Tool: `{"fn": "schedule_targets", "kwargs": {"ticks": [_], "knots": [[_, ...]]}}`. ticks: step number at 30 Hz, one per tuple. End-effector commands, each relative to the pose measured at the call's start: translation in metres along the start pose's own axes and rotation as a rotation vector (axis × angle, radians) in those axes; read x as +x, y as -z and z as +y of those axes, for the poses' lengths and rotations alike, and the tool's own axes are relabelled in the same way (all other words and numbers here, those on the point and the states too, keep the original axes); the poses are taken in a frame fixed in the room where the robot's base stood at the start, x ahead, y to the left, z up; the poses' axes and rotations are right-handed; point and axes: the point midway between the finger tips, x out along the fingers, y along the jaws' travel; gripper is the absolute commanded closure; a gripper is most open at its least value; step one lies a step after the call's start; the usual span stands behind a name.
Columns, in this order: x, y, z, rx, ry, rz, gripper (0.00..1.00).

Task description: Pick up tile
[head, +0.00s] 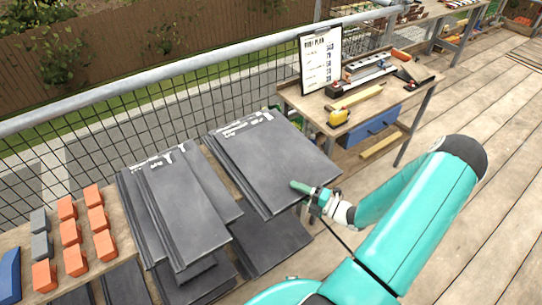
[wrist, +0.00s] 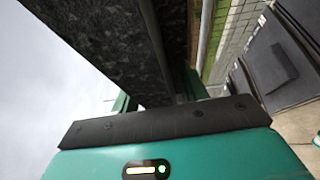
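A large dark grey tile (head: 272,160) is in the middle of the head view, its near right edge at my gripper (head: 305,190). My gripper is shut on that edge, with one teal finger on the tile's upper face. The tile seems raised above the tiles below it. In the wrist view, the dark speckled tile (wrist: 85,40) runs away from the gripper between teal finger parts, partly hidden by the gripper body. More grey tiles (head: 185,205) lie stacked to the left, and another tile (head: 270,243) lies lower, partly covered.
Orange blocks (head: 98,218) and grey blocks (head: 40,232) stand at the left. A workbench (head: 408,105) with a sign board (head: 320,62), yellow tape measure (head: 339,118) and tools is behind. A mesh railing (head: 120,120) runs along the back. Plank floor (head: 480,120) at right is clear.

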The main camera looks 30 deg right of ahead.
Motion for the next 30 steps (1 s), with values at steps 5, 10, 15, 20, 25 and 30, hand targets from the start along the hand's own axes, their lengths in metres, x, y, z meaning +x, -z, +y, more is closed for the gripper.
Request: {"fn": "schedule_targets", "kwargs": {"ticks": [5,10,15,20,25,30], "knots": [[-0.0003,-0.0001,0.0001,0.0,0.0,0.0,0.92],[-0.0004,-0.0001,0.0002,-0.001,0.0,0.0,1.0],[-0.0004,-0.0001,0.0003,-0.001,-0.001,0.0,1.0],[-0.0003,-0.0001,0.0004,-0.001,-0.001,0.001,1.0],[-0.0002,-0.0001,0.0005,-0.001,-0.001,0.001,1.0],[-0.0002,-0.0001,0.0006,-0.001,-0.001,0.001,1.0]]}}
